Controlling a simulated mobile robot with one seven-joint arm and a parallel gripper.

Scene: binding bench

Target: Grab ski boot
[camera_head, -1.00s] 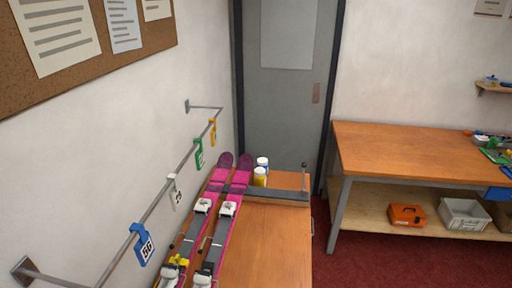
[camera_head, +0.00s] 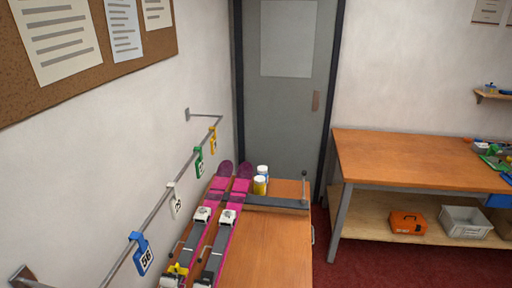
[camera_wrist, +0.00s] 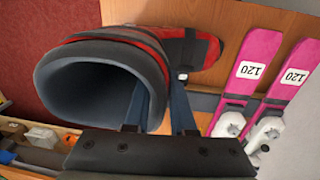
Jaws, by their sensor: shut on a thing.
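The ski boot (camera_wrist: 100,72) is dark grey with a red and black shell. It fills the left and upper middle of the wrist view, its wide cuff opening facing the camera and its red part behind toward the upper right. My gripper (camera_wrist: 165,88) is shut on the boot, with the two blue-grey fingers at the right side of the cuff. The fingertips are partly hidden by the boot. Neither the boot nor my gripper shows in the head view.
A rail with number tags (camera_head: 141,254) runs along the left wall. A second bench (camera_head: 400,158) stands right; red floor lies between.

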